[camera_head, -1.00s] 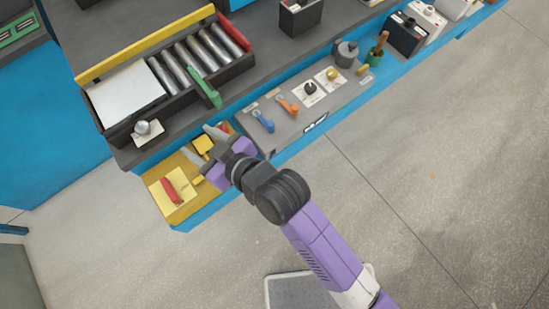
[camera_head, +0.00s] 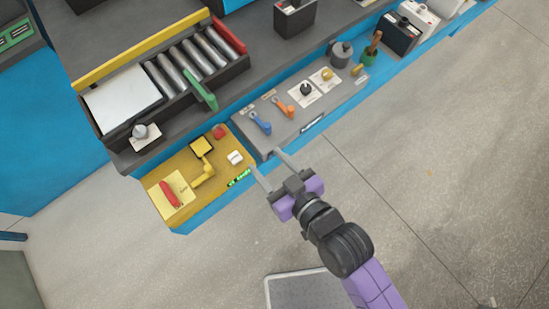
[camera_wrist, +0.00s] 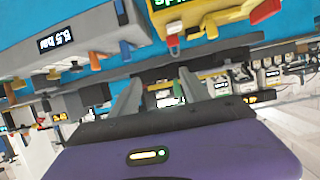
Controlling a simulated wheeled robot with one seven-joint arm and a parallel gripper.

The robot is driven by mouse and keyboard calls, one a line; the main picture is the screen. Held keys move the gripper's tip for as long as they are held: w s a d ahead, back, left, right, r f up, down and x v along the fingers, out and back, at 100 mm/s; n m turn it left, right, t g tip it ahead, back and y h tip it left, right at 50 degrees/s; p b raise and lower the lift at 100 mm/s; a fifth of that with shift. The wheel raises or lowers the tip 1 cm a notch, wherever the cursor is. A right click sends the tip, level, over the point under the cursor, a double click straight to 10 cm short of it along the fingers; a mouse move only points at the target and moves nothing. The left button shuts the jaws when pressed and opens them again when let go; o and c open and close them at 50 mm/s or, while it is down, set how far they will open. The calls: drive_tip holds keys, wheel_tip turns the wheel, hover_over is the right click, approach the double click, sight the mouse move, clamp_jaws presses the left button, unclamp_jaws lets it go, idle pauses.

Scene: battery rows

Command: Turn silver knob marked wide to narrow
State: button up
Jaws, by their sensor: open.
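A silver round knob (camera_head: 140,131) sits on a white plate at the near left corner of the roller tray, in the head view. Its marking is too small to read. My gripper (camera_head: 267,161) is open and empty, to the right of the knob and well apart from it. Its two fingers point up-left, close to the front edge between the yellow and grey panels. In the wrist view my gripper (camera_wrist: 160,76) shows both fingers spread with nothing held. I cannot make out the silver knob there.
The yellow panel (camera_head: 222,173) carries a red handle (camera_head: 170,194), a yellow lever and a green display. The grey panel (camera_head: 284,133) has blue and orange levers, a black knob (camera_head: 306,88) and a brass knob (camera_head: 327,73). A green handle (camera_head: 201,92) projects from the roller tray. Open floor lies in front.

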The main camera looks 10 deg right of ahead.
drive_tip(key=shift+s+d, duration=0.25)
drive_tip(key=shift+d, duration=0.25)
drive_tip(key=shift+c, duration=1.4)
